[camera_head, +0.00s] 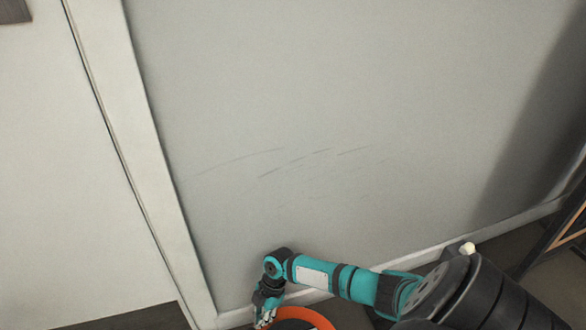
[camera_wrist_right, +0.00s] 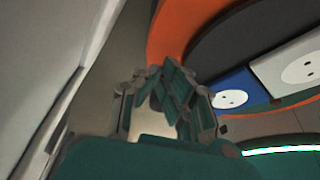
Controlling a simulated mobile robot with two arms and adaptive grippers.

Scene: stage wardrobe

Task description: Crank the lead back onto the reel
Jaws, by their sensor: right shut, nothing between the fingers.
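The cable reel (camera_head: 318,317) shows at the bottom edge of the head view as an orange ring, cut off by the frame. In the right wrist view its orange rim (camera_wrist_right: 180,30) curves around a dark face with socket plates, one blue (camera_wrist_right: 230,92) and one pale (camera_wrist_right: 290,68). My right gripper (camera_head: 263,319) is at the reel's left side. In the right wrist view its fingers (camera_wrist_right: 165,98) are closed together with nothing between them, close to the rim; I cannot tell whether they touch it. The crank and the lead cannot be made out. My left gripper is out of view.
A grey wall (camera_head: 330,120) with scuff marks stands close behind the reel, with a pale skirting board (camera_head: 395,258) along its foot. A white upright trim (camera_head: 135,150) is at the left. A dark wooden frame (camera_head: 565,225) stands at the right edge.

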